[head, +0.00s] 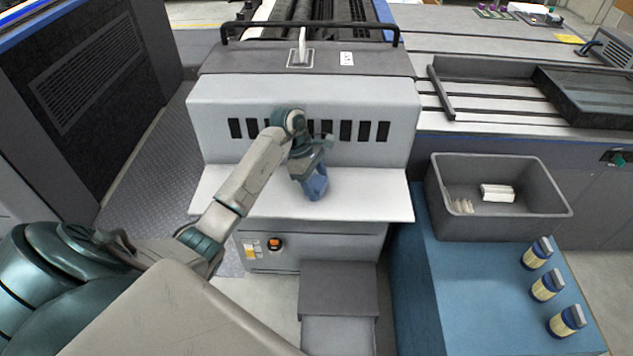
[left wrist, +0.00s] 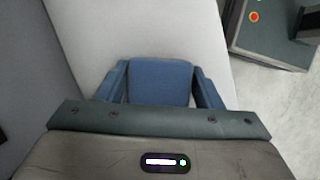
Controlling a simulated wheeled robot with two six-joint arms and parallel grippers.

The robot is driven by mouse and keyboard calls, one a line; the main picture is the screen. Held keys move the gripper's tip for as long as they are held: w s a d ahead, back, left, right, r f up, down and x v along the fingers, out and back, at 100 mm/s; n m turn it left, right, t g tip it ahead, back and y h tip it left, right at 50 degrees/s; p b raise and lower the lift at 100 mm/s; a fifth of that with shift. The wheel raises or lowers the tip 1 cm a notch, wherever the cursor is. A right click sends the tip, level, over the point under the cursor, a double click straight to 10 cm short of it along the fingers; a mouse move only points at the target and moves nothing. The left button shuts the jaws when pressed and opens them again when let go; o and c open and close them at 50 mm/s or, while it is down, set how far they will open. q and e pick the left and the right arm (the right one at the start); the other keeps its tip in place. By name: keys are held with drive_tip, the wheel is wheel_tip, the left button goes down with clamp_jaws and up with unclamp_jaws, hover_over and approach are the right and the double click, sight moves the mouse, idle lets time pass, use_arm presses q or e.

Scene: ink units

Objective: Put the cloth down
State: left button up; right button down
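The cloth (left wrist: 160,82) is a folded blue pad in the left wrist view, between the two blue fingers of my left gripper. The fingertips meet its side edges, so the gripper is shut on it. In the head view my left gripper (head: 313,178) points down over the white shelf (head: 245,197) at the front of the grey machine. The cloth shows there only as a small blue patch, hard to part from the fingers. I cannot tell whether it touches the shelf. My right gripper is not in view.
The shelf is bare on both sides of the gripper. The machine's slotted front (head: 215,115) rises behind it. To the right, a blue-topped table (head: 460,290) bears a grey bin (head: 500,228) with white items in it and several blue-capped jars (head: 547,286).

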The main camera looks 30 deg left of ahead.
use_arm(q)
drive_tip(key=o, duration=0.4)
drive_tip(key=shift+c, duration=0.2)
drive_tip(key=shift+r, duration=0.15)
drive_tip(key=shift+a+r, duration=0.1)
drive_tip(key=shift+r, duration=0.05)
drive_tip(key=v, duration=1.1)
drive_tip(key=shift+r+b, duration=0.3)
drive_tip(key=shift+r, duration=0.1)
drive_tip(key=shift+f, duration=0.1)
